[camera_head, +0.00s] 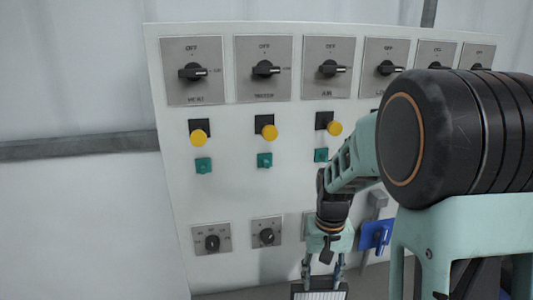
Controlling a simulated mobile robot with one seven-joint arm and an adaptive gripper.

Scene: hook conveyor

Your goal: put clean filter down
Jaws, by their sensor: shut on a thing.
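My gripper (321,277) points down in front of the lower part of the panel, near the bottom edge of the head view. It is shut on the filter (319,294), which has a dark frame and a pale ribbed face. Only the top of the filter shows; the rest is cut off by the picture's bottom edge. I cannot tell whether it touches a surface below. No second filter is in view.
A white control panel (232,199) stands behind my gripper. It carries several rotary switches (265,69), yellow buttons (268,132) and green buttons (264,160). A blue part (376,234) is right of my gripper. My arm hides the panel's right side.

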